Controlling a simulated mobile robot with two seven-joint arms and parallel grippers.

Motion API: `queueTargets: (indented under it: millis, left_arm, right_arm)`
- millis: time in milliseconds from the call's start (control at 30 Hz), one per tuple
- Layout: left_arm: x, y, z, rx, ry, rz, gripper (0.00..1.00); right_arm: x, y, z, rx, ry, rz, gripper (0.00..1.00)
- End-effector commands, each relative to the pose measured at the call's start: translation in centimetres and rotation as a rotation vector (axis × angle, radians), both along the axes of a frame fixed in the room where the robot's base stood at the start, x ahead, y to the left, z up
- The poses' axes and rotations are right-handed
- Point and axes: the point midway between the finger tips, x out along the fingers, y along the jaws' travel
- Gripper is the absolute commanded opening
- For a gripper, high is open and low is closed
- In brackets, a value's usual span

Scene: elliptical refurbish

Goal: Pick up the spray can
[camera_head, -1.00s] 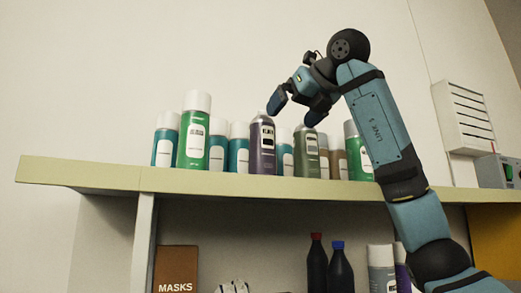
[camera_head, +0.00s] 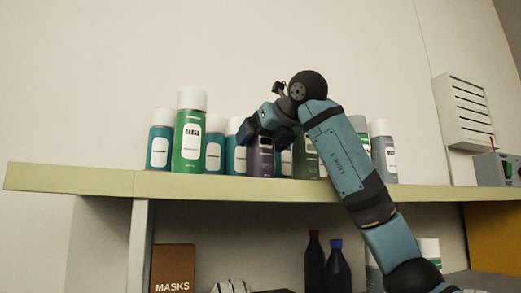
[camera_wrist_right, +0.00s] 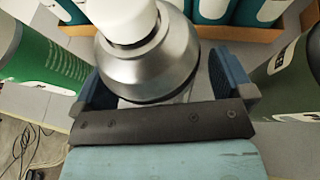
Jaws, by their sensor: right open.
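Several spray cans stand in a row on the shelf. The purple spray can (camera_head: 260,163) is partly hidden behind my right gripper (camera_head: 262,132), which is around its top. In the right wrist view, a can with a silver shoulder and white nozzle (camera_wrist_right: 150,50) stands between the two blue fingers of my right gripper (camera_wrist_right: 165,85). The fingers are open, on either side of the can; whether they touch it I cannot tell. My left gripper is not in view.
A green can (camera_head: 188,140) with a white cap and teal cans (camera_head: 160,145) stand to the left, and a grey can (camera_head: 384,155) to the right. The neighbours are close. The shelf (camera_head: 80,180) is clear at its left end. Dark bottles (camera_head: 314,262) stand below.

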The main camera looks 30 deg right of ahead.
Motion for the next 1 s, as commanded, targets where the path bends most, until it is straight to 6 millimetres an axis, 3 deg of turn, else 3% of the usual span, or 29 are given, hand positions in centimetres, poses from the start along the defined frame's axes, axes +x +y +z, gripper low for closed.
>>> queueTargets:
  millis: [33,300,733,867,1000]
  left_arm:
    - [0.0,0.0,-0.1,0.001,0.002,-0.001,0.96]
    - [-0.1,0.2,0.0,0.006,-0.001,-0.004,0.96]
    - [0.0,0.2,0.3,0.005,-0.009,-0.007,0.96]
    - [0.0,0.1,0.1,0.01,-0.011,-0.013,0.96]
    - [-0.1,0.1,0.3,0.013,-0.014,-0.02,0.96]
  right_arm:
    - [0.0,0.0,0.0,0.0,0.0,0.0,0.99]
    - [0.0,0.0,0.0,0.0,0.001,0.0,0.41]
    - [0.0,0.0,0.9,0.001,-0.001,0.001,0.41]
    - [-0.2,0.1,2.9,0.001,-0.003,0.0,0.41]
    - [-0.2,0.1,7.4,0.003,-0.004,0.0,0.41]
